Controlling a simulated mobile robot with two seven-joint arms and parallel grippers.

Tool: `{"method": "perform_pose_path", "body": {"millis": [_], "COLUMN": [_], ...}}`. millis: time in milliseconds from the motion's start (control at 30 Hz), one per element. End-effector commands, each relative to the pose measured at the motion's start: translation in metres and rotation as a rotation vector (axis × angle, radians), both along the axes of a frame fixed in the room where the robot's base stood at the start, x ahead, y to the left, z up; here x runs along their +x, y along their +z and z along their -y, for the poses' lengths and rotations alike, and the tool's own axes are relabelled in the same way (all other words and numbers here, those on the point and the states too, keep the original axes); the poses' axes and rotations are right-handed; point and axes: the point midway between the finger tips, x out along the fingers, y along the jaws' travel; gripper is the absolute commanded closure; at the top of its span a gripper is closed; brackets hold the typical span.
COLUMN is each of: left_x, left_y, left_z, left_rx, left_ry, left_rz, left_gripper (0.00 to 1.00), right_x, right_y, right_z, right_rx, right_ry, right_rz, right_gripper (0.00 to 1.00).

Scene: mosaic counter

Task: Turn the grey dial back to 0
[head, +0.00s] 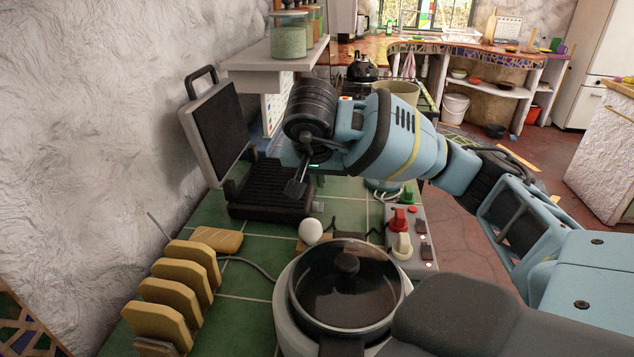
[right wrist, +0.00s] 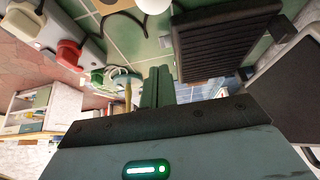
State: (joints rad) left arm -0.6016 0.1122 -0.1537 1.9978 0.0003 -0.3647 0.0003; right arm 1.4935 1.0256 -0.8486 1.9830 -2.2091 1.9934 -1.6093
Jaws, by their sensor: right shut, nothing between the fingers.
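A small grey piece, likely the grey dial (head: 318,207), sits at the right front corner of the open black grill (head: 268,190). In the right wrist view a small pale piece (right wrist: 165,41) shows at the grill's edge. Its marking is too small to read. My right gripper (head: 296,188) is shut and empty, pointing down above the grill's right side, apart from the grey piece. Its closed fingers show in the right wrist view (right wrist: 157,84). My left gripper is in neither view.
A panel (head: 420,262) with red and cream knobs stands to the right. The grill lid (head: 215,130) stands raised at left. A shelf (head: 270,60) overhangs behind.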

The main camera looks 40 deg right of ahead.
Motion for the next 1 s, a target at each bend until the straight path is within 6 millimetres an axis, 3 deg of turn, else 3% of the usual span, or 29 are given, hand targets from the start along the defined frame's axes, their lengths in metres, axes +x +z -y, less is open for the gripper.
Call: {"method": "perform_pose_path", "body": {"millis": [33, 500, 700, 1000], "left_x": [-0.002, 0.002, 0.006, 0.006], "left_y": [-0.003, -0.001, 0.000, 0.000], "left_z": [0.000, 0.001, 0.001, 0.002], "left_rx": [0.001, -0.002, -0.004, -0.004], "left_ry": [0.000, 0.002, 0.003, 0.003], "left_rz": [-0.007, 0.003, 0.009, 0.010], "left_gripper": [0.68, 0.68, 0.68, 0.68], "right_x": [0.002, 0.027, 0.034, 0.035], "right_y": [-0.013, -0.083, -0.098, -0.101], "right_z": [0.004, 0.035, 0.042, 0.044], "right_rx": [0.000, -0.001, -0.001, 0.000], "right_ry": [-0.002, -0.001, 0.000, 0.001], "right_rz": [-0.009, -0.004, -0.001, 0.000], "right_gripper": [1.00, 1.00, 1.00, 1.00]}}
